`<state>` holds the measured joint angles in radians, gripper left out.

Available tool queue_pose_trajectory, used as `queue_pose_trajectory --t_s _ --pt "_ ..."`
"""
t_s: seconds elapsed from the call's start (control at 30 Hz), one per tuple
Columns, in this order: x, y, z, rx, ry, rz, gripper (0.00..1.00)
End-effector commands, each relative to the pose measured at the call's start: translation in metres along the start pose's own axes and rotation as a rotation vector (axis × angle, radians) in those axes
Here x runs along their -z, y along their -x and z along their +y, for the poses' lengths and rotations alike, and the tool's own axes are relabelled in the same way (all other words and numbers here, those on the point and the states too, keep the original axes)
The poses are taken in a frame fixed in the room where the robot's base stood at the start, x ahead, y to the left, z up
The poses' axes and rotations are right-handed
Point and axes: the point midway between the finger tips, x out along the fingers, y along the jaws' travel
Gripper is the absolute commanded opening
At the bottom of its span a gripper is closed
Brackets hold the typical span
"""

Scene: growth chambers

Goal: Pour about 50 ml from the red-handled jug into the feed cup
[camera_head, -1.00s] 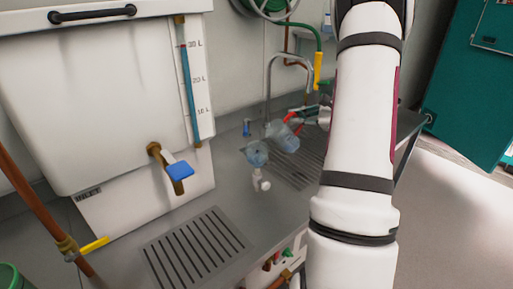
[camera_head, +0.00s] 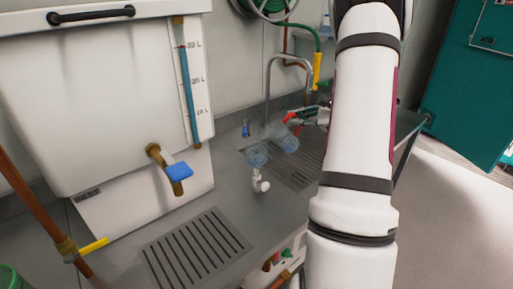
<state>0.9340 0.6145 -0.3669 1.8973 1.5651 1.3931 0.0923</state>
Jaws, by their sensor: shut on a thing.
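The clear bluish jug with the red handle (camera_head: 286,140) is in the air over the grey counter, tilted with its mouth toward the left. My gripper (camera_head: 303,119) is shut on its red handle; my arm hides much of the gripper. The feed cup, a small clear bluish cup (camera_head: 256,157), is just left of and below the jug, close to its mouth. The picture is too small to tell whether jug and cup touch, whether a stream falls, or how full either is.
A white tank (camera_head: 95,100) with a blue-handled tap (camera_head: 178,172) stands at the left. A curved metal faucet (camera_head: 268,85) rises behind the jug. A small white fitting (camera_head: 260,182) is in front of the cup. Slotted drain grates (camera_head: 197,248) are set in the counter.

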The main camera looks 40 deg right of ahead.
Motion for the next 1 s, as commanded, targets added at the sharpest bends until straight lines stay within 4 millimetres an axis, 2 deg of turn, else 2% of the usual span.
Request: queue_pose_trajectory --t_s 0.67,0.87,1.0 --pt "0.001 0.0 0.0 0.001 -0.004 -0.003 0.0" --pt "0.013 0.0 -0.001 0.002 -0.062 -0.039 0.0" --pt "0.028 0.002 -0.005 0.002 -0.145 -0.093 0.0"
